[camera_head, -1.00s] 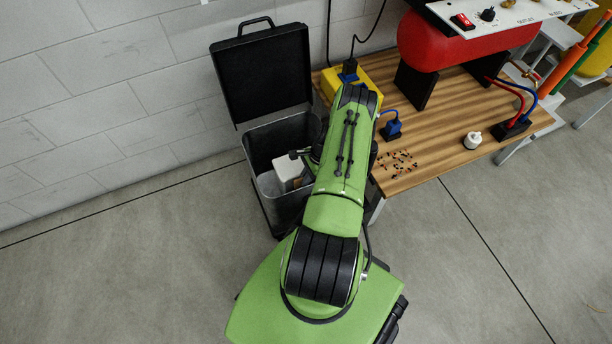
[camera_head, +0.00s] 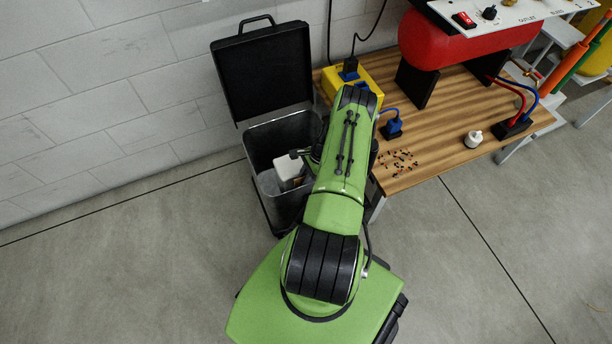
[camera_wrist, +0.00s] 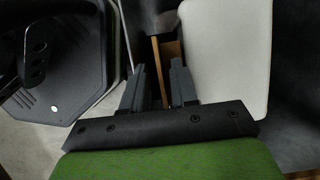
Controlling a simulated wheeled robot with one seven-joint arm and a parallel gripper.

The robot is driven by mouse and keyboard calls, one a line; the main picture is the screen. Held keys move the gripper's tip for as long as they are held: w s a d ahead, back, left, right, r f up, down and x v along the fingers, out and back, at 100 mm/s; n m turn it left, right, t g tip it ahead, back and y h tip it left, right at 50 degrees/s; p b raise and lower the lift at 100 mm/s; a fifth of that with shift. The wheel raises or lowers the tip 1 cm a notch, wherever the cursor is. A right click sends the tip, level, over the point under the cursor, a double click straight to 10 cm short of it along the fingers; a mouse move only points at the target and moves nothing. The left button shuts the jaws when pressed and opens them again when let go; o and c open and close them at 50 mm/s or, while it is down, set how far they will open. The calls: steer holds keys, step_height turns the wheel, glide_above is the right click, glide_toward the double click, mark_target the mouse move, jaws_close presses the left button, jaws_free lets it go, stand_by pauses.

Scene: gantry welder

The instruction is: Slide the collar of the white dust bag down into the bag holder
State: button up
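The white dust bag (camera_head: 287,167) is inside the open grey metal box, with a tan-brown edge showing at its lower right. In the wrist view the bag (camera_wrist: 228,50) fills the upper right, beside my right finger. The bag holder cannot be made out clearly inside the dark box.
The box (camera_head: 252,145) stands against the white block wall, its black lid (camera_head: 262,75) raised. To the right, a wooden table (camera_head: 440,155) carries a yellow socket block (camera_head: 372,80), a red tank (camera_head: 450,42), blue plugs and scattered small parts. Floor at the left is clear.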

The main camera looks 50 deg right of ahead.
steer(key=p+v, duration=0.4)
steer(key=v, duration=1.1)
steer(key=shift+r+p, duration=0.35)
steer(key=shift+d, duration=0.15)
